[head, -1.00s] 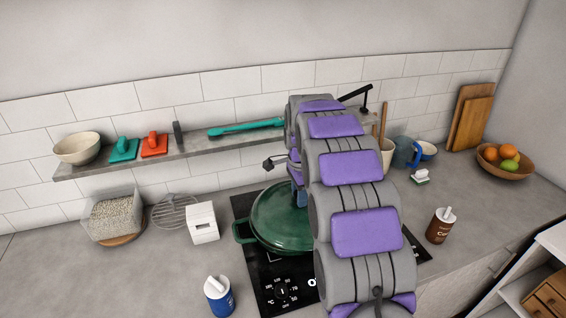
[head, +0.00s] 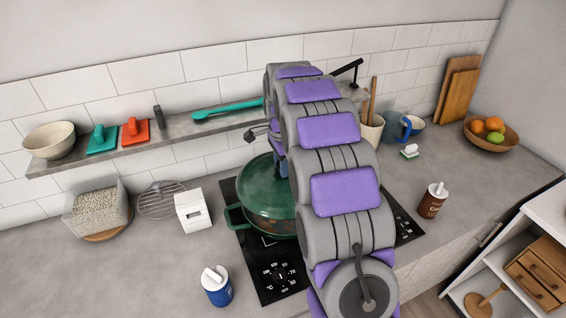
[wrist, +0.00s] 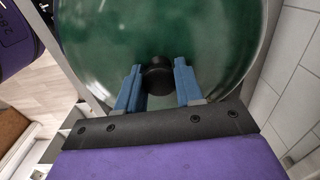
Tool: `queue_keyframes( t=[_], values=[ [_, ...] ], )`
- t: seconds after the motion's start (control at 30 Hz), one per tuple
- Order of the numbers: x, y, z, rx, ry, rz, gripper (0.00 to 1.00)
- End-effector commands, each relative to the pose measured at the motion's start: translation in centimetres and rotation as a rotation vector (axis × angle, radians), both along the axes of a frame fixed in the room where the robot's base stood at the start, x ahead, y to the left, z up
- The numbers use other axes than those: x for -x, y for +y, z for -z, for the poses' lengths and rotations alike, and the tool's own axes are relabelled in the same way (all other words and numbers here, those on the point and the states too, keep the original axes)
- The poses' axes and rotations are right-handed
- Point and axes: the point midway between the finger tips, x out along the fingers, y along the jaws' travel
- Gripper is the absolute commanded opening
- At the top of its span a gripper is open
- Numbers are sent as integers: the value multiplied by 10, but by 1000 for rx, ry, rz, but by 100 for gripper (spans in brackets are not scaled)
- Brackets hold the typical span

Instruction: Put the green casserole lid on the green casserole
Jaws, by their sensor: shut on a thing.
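The green casserole (head: 262,226) stands on the black cooktop, with its left loop handle showing and its right side hidden behind my arm. The green lid (head: 262,190) is over the casserole, close above its rim; I cannot tell whether they touch. My gripper (wrist: 158,84) is shut on the black knob (wrist: 155,72) of the lid, with one blue finger on each side. In the wrist view the lid (wrist: 210,40) fills the upper middle. In the head view my gripper (head: 281,168) is largely hidden by my arm.
A shelf (head: 165,145) runs along the wall behind. A white box (head: 193,210) and a blue jar (head: 216,287) stand left of the cooktop (head: 262,275). A brown jar (head: 432,201) stands to its right. The left counter front is clear.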

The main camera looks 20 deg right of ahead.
Motion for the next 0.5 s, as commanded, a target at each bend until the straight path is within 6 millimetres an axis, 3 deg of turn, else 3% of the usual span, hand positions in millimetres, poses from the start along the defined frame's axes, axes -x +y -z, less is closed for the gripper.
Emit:
queue_keyframes(
  t=[0.5],
  values=[
    [-1, -1, 33, 0, -3, 2, 0]
  ],
)
